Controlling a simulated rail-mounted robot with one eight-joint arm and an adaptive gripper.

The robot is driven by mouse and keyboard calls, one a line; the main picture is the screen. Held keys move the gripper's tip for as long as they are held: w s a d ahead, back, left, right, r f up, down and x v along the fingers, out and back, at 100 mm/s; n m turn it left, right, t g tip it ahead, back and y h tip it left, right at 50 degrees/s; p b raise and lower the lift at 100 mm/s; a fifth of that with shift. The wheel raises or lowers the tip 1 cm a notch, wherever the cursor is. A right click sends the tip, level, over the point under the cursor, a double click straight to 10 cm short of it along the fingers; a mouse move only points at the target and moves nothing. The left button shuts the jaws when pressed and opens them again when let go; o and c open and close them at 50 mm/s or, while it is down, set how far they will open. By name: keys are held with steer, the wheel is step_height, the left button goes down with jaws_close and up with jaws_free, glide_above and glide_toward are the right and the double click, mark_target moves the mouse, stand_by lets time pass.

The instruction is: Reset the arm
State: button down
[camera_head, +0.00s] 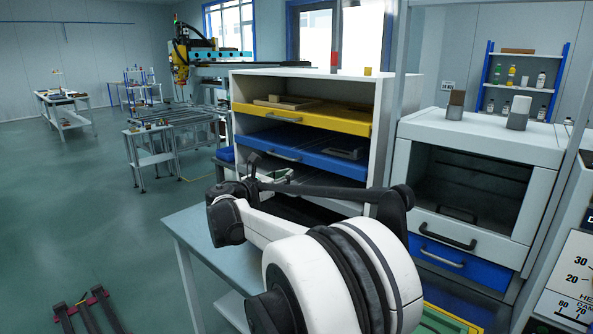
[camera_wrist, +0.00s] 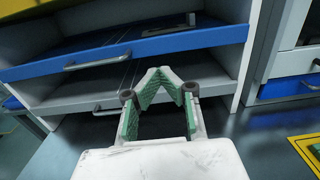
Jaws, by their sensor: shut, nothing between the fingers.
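My gripper (camera_wrist: 158,80) is shut and empty in the wrist view, its green-padded fingers meeting at the tips. It points at the drawer cabinet (camera_wrist: 236,55), and a dark table surface lies below it. In the head view my white and black arm reaches from the lower right over a grey table (camera_head: 190,225). The gripper end is partly hidden there, in front of the cabinet's lower shelves.
The cabinet has a pulled-out yellow drawer (camera_head: 300,117) and a pulled-out blue drawer (camera_head: 285,151). A grey drawer front (camera_wrist: 70,98) with a handle sits lower. To the right stands a glass-fronted cabinet (camera_head: 480,150) with a blue drawer (camera_head: 462,264). Open floor lies left.

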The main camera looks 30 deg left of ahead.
steer(key=shift+s, duration=0.55)
steer(key=w+d+r+m+g+h, duration=0.15)
steer(key=d+m, duration=0.25)
steer(key=d, duration=0.7)
steer(key=d+r+m+g, duration=0.2)
steer(key=d+r+m, duration=0.1)
steer(key=d, duration=0.9)
steer(key=w+d+r+m+g, duration=0.15)
steer(key=d+m, duration=0.25)
steer(key=d, duration=0.7)
steer(key=s+d+m+g, duration=0.2)
steer(key=s+d+m, duration=0.25)
steer(key=d, duration=0.45)
steer(key=s+d+m+g, duration=0.25)
steer(key=s+d, duration=0.35)
steer(key=d, duration=0.4)
steer(key=s+d+f+m+y, duration=0.1)
steer(key=s+d+f+m, duration=0.3)
steer(key=s, duration=0.5)
steer(key=s+d+f+m+y, duration=0.2)
steer(key=s+d+f+m, duration=0.2)
steer(key=s, duration=0.5)
steer(key=s+d+f+m+y, duration=0.2)
steer(key=s+d+f+m, duration=0.2)
steer(key=s+m, duration=0.3)
steer(key=shift+s+d+f+m+g+p, duration=0.4)
steer(key=shift+s+d, duration=0.3)
steer(key=shift+s, duration=0.5)
